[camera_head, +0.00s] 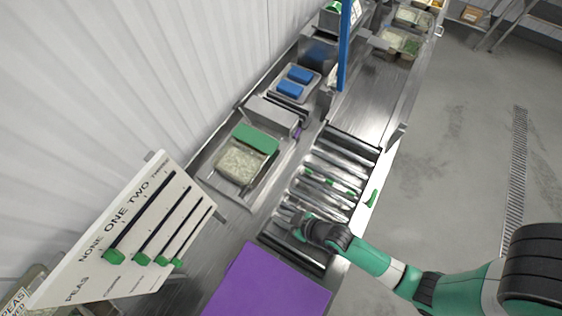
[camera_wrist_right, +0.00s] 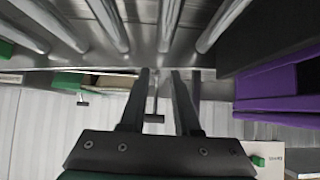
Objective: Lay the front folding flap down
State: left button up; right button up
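I cannot clearly make out a front folding flap in either view. The roller section (camera_head: 322,170) lies between the steel counter and the purple panel, with small green pieces (camera_head: 330,183) among its rollers. My right gripper (camera_head: 296,219) is over the near end of the rollers. In the right wrist view, the fingers of my right gripper (camera_wrist_right: 163,80) are apart, with the metal rollers (camera_wrist_right: 168,25) beyond them. A small dark T-shaped piece (camera_wrist_right: 153,118) shows between the fingers; I cannot tell its distance. My left gripper is not in view.
A purple panel (camera_head: 268,285) lies near the rollers and also shows in the wrist view (camera_wrist_right: 270,88). A tray of pale food with a green block (camera_head: 255,140) is to the left. A sign board (camera_head: 130,220) with green sliders stands nearer. A blue post (camera_head: 345,45) rises behind.

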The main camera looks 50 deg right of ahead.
jog(key=o, duration=0.7)
jog(key=p+v, duration=0.4)
jog(key=v, duration=0.2)
jog(key=shift+r, duration=0.2)
jog(key=shift+s+r+p, duration=0.2)
jog(key=shift+s+p, duration=0.15)
